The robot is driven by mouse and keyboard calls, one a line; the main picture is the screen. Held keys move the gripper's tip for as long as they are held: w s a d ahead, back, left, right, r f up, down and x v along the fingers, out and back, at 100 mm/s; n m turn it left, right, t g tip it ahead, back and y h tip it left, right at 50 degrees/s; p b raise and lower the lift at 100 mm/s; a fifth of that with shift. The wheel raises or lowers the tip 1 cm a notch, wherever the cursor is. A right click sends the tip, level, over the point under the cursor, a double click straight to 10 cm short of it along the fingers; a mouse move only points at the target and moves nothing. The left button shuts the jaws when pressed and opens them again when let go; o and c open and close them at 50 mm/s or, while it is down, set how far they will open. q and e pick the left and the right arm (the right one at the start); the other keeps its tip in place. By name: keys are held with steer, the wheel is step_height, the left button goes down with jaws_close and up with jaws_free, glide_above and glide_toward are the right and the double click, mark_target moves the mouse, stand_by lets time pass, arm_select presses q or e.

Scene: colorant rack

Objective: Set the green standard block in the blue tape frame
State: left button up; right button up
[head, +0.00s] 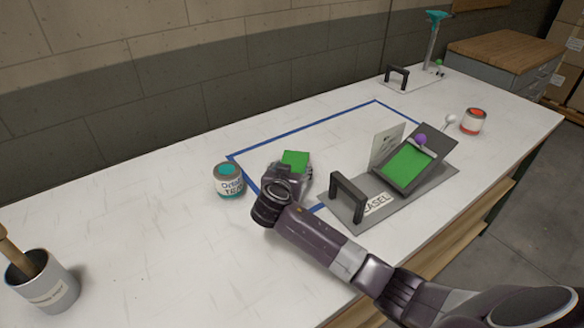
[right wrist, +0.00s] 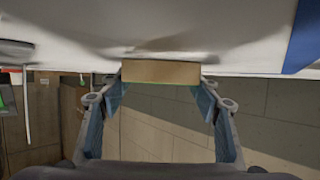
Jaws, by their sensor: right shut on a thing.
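The green block (head: 295,160) shows its green top at the far side of my right gripper (head: 291,174) in the head view. My right gripper is shut on it. In the right wrist view a tan side of the block (right wrist: 160,72) sits between the fingertips (right wrist: 160,86), close to the white table top; I cannot tell whether it touches. The blue tape frame (head: 305,127) is a large outline on the table. The block appears over its inside, toward the left end. My arm and gripper hide part of the frame's near side. My left gripper is not in view.
A grey easel (head: 436,183) with a handle and a tilted green panel (head: 407,166) stands right of the gripper. A teal-labelled can (head: 228,181) stands just left of the frame.

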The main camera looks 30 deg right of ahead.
steer(key=shift+f, duration=0.1)
steer(key=o, duration=1.2)
steer(key=shift+r, duration=0.2)
steer(key=b+v, duration=0.1)
steer(key=v, duration=1.1)
steer(key=shift+b, duration=0.3)
steer(key=shift+r, duration=0.15)
